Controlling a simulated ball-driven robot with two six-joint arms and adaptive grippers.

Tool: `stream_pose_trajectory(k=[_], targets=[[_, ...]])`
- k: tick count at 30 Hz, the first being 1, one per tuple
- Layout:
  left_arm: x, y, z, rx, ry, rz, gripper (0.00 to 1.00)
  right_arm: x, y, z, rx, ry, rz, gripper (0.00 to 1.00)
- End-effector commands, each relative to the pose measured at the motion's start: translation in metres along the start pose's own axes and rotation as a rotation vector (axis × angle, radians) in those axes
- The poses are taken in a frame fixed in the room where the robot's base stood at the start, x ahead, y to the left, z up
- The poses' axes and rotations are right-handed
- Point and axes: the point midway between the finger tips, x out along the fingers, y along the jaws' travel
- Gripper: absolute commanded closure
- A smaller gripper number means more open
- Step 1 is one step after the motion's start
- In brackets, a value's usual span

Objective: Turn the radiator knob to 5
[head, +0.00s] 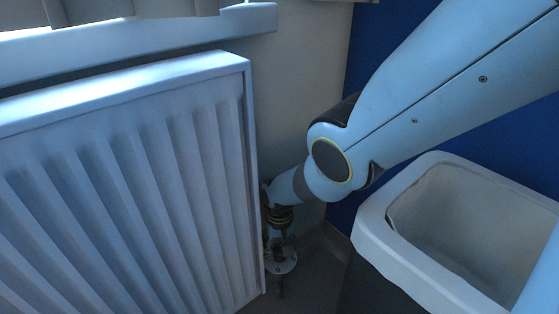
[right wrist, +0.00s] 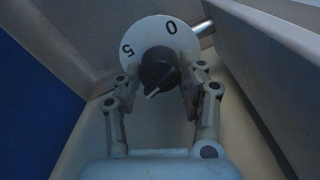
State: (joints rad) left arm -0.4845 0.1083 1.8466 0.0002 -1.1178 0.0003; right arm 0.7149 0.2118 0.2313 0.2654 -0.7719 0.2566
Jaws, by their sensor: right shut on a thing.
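The radiator (head: 130,170) is white and ribbed and fills the left of the head view. Its black knob (right wrist: 157,67) shows in the right wrist view in front of a white round dial (right wrist: 146,32) marked 0 and 5. A pale line on the knob points to the lower left in that view, at neither visible number. My right gripper (right wrist: 158,82) is shut on the knob, one finger on each side. In the head view the right gripper (head: 280,238) is beside the radiator's right edge, by the dial (head: 285,263); the knob is hard to make out there. My left gripper is not in view.
A white open-topped bin (head: 378,235) stands at the lower right, below my right arm. A blue wall panel (head: 368,60) is behind. A window sill (head: 140,38) runs above the radiator. The gap between radiator and bin is narrow.

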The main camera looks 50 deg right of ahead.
Motion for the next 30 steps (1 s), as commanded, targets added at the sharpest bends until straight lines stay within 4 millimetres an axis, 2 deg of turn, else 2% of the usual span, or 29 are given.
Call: stream_pose_trajectory(k=[9,15,30], targets=[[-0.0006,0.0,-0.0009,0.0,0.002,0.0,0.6,0.0005,-0.0001,0.0006,0.257,-0.001,0.0,0.93],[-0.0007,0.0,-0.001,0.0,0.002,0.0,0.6,0.0005,-0.0002,0.0007,0.365,-0.001,0.0,0.93],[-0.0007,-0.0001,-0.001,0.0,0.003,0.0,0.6,0.0005,-0.0004,0.0008,0.449,-0.001,0.0,0.93]])
